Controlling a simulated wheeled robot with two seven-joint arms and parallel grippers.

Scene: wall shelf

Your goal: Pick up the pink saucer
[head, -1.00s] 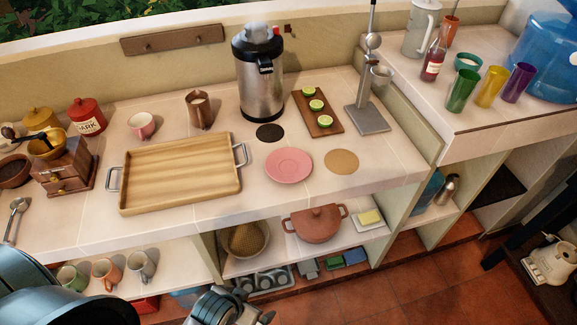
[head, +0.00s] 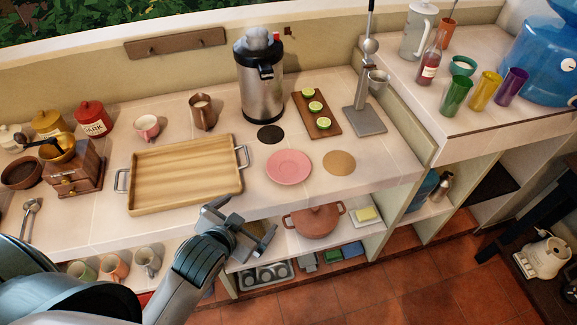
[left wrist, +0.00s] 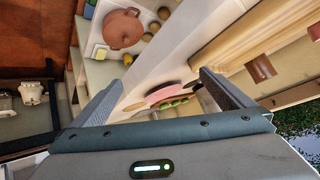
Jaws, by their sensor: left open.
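The pink saucer (head: 289,167) lies flat on the tiled counter, right of the wooden tray and in front of the steel airpot. My left gripper (head: 248,222) is open and empty at the counter's front edge, to the left of the saucer and nearer to me, apart from it. In the left wrist view the pink saucer (left wrist: 165,92) shows as a thin slanted shape between the two open fingers (left wrist: 168,98), farther off. My right gripper is not in view.
The wooden tray (head: 185,205) with metal handles stands left of the saucer. The airpot (head: 262,95), a board with lime halves (head: 316,125) and a cork coaster (head: 340,163) stand around it. A lidded pot (head: 315,222) is on the shelf below. Bare counter lies right of the coaster.

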